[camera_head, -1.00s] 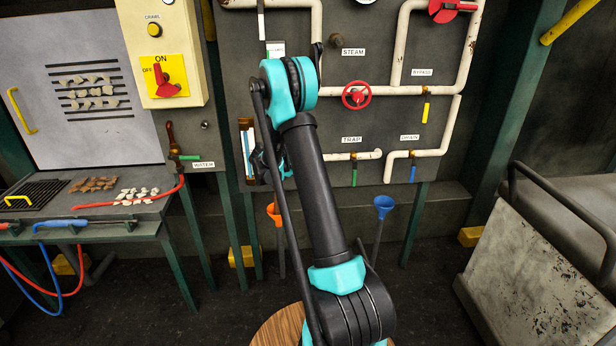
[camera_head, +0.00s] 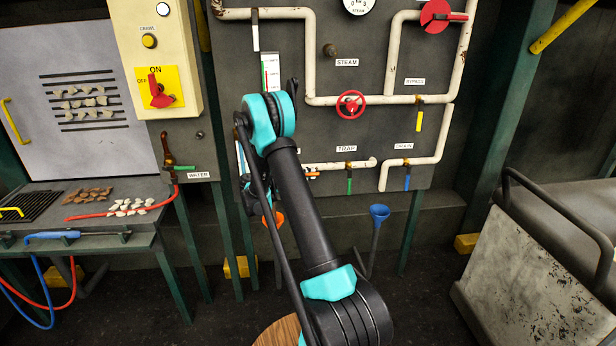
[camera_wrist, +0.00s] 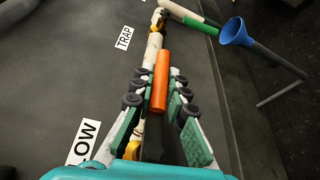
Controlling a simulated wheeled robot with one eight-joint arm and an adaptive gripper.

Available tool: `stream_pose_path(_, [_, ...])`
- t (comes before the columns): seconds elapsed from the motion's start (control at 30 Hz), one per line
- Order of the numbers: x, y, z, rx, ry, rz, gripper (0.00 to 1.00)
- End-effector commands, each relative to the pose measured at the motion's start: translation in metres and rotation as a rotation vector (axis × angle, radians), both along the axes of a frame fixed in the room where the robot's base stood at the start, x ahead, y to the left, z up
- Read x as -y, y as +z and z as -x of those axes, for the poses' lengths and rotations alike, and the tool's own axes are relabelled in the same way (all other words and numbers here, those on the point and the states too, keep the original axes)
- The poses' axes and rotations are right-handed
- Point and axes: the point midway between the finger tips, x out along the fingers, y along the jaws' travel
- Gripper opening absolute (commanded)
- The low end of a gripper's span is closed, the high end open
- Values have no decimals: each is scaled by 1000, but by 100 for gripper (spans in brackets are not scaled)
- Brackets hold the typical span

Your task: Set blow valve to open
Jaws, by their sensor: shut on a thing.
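The blow valve's orange lever (camera_wrist: 160,82) lies between my gripper's fingers (camera_wrist: 158,100) in the wrist view. The fingers are closed in on both sides of it. The lever lies roughly along the white pipe (camera_wrist: 152,48) that runs toward the TRAP label. A brass fitting (camera_wrist: 134,147) shows near the gripper, beside a label (camera_wrist: 84,141) whose visible letters read LOW. In the head view a small piece of the orange lever (camera_head: 313,174) shows just right of my arm, roughly level. My gripper (camera_head: 250,185) is mostly hidden there behind my arm.
The trap valve's green lever (camera_head: 349,184) and the drain valve's blue lever (camera_head: 407,181) hang down to the right. A blue funnel (camera_head: 379,212) stands below the panel, and an orange funnel (camera_head: 273,219) is partly behind my arm. A red handwheel (camera_head: 351,104) sits above.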

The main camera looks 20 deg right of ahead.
Motion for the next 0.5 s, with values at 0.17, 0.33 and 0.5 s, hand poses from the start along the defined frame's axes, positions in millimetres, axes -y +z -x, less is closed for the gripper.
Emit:
stream_pose_path(0.17, [-1, 0, 0, -4, 0, 4, 0])
stream_pose_path(0.33, [-1, 0, 0, -3, 0, 4, 0])
stream_pose_path(0.5, [0, 0, 0, -3, 0, 4, 31])
